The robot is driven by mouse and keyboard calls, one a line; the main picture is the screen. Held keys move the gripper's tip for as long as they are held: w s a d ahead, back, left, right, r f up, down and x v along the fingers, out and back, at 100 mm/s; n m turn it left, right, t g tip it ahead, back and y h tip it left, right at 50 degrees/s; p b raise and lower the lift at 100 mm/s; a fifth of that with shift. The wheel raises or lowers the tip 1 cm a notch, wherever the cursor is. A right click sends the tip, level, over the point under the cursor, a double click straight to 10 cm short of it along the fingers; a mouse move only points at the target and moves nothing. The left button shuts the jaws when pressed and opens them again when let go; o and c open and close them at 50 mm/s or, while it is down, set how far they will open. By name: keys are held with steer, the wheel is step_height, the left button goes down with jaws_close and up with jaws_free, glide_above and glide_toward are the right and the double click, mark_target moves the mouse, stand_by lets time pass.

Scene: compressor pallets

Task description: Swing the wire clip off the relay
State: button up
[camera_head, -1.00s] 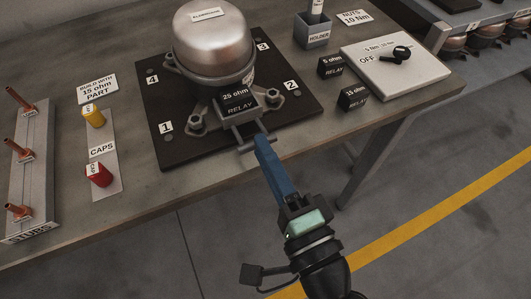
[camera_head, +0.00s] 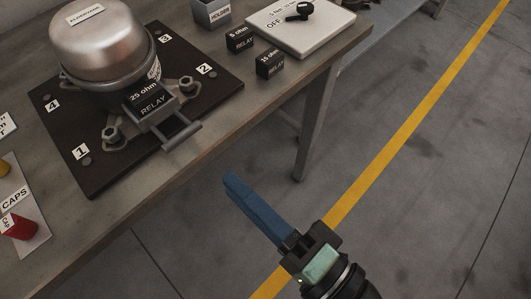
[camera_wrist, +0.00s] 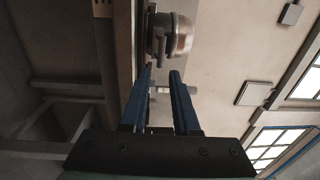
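The 25 ohm relay (camera_head: 148,95) is a black block seated in a grey bracket at the front of the silver compressor (camera_head: 100,42). The wire clip (camera_head: 182,135) shows as a grey bar with side arms, sticking out in front of the relay toward the table edge. My gripper (camera_head: 231,179) has long blue fingers and is out past the table's front edge, apart from the clip. In the wrist view, the fingers of my gripper (camera_wrist: 161,74) are parted, with nothing clearly held. The compressor (camera_wrist: 170,35) shows beyond their tips.
A 5 ohm relay (camera_head: 239,39) and a 15 ohm relay (camera_head: 270,63) stand right of the black base plate (camera_head: 218,88). A white panel marked OFF (camera_head: 310,35) lies behind them. A red cap (camera_head: 20,227) is at left. The space over the floor before the table is free.

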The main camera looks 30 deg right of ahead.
steer(key=shift+v, duration=1.9)
